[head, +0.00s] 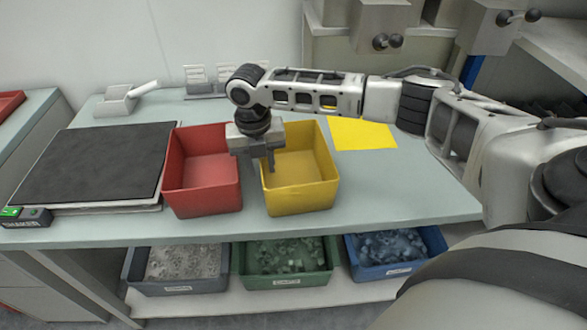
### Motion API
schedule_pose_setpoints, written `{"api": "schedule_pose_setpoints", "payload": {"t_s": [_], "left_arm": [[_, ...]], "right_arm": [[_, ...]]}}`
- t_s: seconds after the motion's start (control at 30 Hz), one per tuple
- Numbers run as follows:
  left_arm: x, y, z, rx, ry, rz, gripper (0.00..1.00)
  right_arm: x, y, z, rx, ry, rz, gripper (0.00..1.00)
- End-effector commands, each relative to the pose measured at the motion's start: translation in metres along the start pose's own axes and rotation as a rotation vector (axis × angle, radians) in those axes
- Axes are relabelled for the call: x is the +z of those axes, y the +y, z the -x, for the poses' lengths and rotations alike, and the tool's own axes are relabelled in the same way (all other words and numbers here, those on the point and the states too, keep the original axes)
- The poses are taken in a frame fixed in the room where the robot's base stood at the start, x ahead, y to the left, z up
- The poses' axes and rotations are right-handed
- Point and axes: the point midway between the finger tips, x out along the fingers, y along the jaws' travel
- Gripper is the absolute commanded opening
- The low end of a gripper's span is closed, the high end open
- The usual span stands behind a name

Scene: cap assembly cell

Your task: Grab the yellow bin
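The yellow bin (303,200) stands upright and open-topped on the bench, and its inside looks empty. My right gripper (268,165) comes in from the right across the bin and points down at its left wall, beside the gap to the red bin. The fingers are small and overlap the wall in the picture. I cannot tell whether they touch or straddle it, or how far they are apart. My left gripper is out of view.
A red bin (204,188) stands close on the left of the yellow one. A dark flat pad (95,163) lies further left. A yellow sheet (363,134) lies at the right. Grey, green (288,279) and blue bins with parts sit on the shelf below.

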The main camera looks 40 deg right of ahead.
Motion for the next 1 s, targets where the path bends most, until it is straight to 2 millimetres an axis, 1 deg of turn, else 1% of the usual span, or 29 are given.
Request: {"api": "schedule_pose_setpoints", "payload": {"t_s": [0.17, 0.2, 0.27, 0.3, 0.6, 0.7, 0.77, 0.87, 1.0], "left_arm": [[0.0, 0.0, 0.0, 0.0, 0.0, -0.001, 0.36], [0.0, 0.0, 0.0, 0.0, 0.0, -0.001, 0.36], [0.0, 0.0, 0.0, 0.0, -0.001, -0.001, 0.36], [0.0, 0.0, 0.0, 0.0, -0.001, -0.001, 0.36], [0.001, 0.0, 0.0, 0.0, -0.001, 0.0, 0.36], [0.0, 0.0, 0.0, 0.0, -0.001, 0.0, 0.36], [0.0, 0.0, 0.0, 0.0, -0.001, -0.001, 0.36], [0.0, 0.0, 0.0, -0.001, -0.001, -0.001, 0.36], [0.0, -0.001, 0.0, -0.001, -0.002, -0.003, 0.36]], "right_arm": [[0.0, 0.0, 0.0, 0.0, 0.0, 0.0, 0.29], [0.0, 0.0, 0.0, 0.0, 0.0, 0.0, 0.24], [0.0, 0.0, 0.0, 0.0, 0.0, 0.0, 0.07], [0.0, 0.0, 0.0, 0.0, 0.0, 0.0, 0.0], [0.0, 0.0, 0.001, 0.001, -0.001, 0.0, 0.0], [0.001, 0.0, 0.005, 0.001, -0.001, -0.001, 0.0], [0.001, 0.0, 0.012, 0.002, -0.002, -0.001, 0.0], [0.001, -0.001, 0.03, 0.004, -0.004, 0.0, 0.0], [0.001, -0.002, 0.06, 0.004, -0.005, 0.0, 0.0]]}}
